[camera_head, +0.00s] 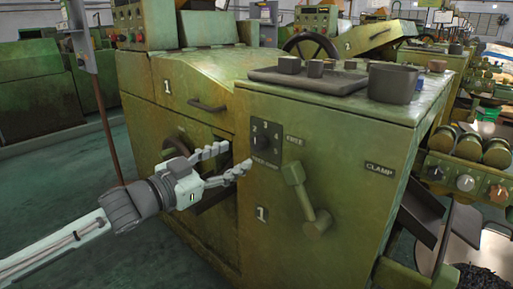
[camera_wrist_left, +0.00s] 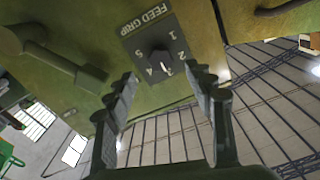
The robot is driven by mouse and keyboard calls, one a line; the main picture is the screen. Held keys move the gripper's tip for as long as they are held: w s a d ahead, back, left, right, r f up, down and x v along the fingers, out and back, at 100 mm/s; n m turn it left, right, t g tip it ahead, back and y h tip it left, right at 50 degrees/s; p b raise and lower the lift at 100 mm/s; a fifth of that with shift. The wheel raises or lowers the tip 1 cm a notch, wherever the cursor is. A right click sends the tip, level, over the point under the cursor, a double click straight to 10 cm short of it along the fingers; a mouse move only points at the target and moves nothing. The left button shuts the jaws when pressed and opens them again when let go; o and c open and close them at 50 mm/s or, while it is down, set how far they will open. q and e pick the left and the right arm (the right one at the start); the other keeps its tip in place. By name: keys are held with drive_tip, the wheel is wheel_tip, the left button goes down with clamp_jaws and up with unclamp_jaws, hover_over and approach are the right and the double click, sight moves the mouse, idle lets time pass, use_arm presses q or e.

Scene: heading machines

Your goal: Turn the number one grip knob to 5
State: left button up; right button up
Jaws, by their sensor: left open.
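The grip knob (camera_head: 262,143) is a small dark knob on a dark dial plate on the front of the green machine marked 1. In the left wrist view the knob (camera_wrist_left: 158,60) sits on a plate lettered FEED GRIP with numbers 1 to 5 around it. Its white mark appears to point near 3. My left gripper (camera_head: 238,156) is open and empty, its fingertips just left of the dial plate and apart from the knob. In the left wrist view its two fingers reach toward either side of the dial. My right gripper is not in view.
A lever handle (camera_head: 305,198) sticks out below and right of the dial. A handwheel (camera_head: 178,150) is in a recess behind my left gripper. Floor at left is clear.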

sight(255, 146)
use_arm(q)
drive_tip(key=x, duration=0.6)
drive_tip(key=shift+w+d, duration=0.25)
drive_tip(key=c, duration=1.2)
